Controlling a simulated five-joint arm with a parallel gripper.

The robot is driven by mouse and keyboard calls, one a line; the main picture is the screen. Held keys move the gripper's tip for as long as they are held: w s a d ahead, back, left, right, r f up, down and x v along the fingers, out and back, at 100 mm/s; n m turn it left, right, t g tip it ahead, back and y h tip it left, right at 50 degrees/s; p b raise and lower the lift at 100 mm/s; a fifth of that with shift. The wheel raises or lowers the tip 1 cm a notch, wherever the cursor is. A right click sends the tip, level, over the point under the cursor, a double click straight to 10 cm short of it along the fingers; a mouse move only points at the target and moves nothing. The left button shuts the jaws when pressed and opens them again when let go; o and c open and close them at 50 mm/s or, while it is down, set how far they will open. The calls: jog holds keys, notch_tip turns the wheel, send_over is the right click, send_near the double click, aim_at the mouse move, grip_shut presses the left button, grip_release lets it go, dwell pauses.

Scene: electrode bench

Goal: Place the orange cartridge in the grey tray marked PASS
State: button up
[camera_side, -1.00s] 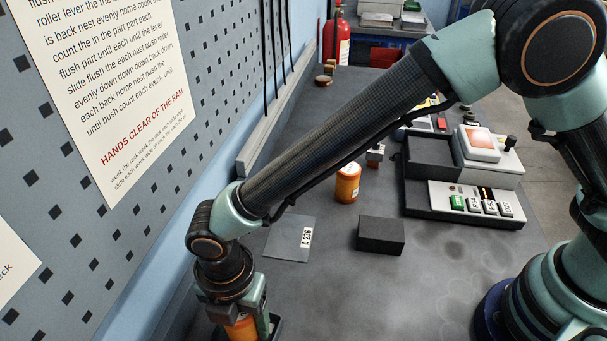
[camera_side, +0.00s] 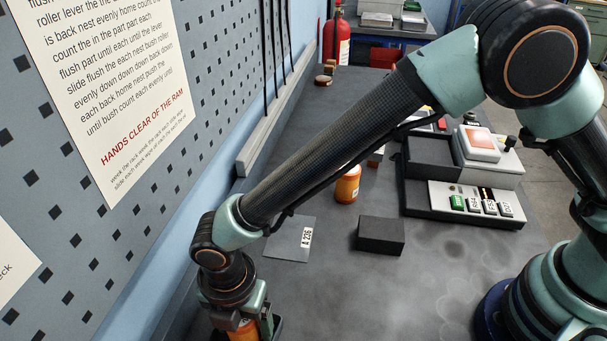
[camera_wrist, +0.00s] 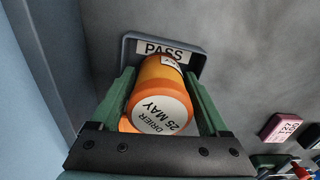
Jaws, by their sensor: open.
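An orange cartridge (camera_wrist: 158,88) with a white end marked DRIER 25 MAY is between my gripper's green fingers in the wrist view. My gripper (camera_wrist: 162,108) is open around it. The grey tray marked PASS (camera_wrist: 199,62) lies just beyond, its label partly covered by the cartridge. The cartridge appears to be in or right over the tray; I cannot tell whether it touches the floor. In the side view my gripper (camera_side: 243,327) is at the bottom left, with the cartridge (camera_side: 241,334) between its fingers and the dark tray edge (camera_side: 278,325) beside it.
Another orange cartridge (camera_side: 347,186) stands on the bench, partly behind my arm. A dark block (camera_side: 381,235) and a grey plate labelled A 226 (camera_side: 287,240) lie nearer. A device with labelled switches (camera_side: 472,200) stands at the right. The pegboard wall (camera_side: 110,190) is close at left.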

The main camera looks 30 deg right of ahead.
notch_tip(320, 180, up, 12)
jog(key=shift+f, duration=0.1)
jog(key=w+d+r+m+t+y, duration=0.1)
jog(key=w+d+r+m, duration=0.4)
jog(key=d, duration=0.4)
jog(key=w+d+r+m+t, duration=0.1)
jog(key=w+d+r+m, duration=0.1)
jog(key=d+r+m, duration=0.45)
jog(key=s+d+m+t, duration=0.1)
jog(key=s+d+m, duration=0.1)
jog(key=d+m, duration=0.5)
jog(key=s+d+m+t+h, duration=0.1)
jog(key=s+d+m+t, duration=0.1)
jog(key=d+m, duration=0.6)
jog(key=s+d, duration=0.1)
jog(key=d, duration=0.6)
jog(key=shift+d+r+t, duration=0.15)
jog(key=shift+d+t, duration=0.1)
jog(key=shift+t, duration=0.05)
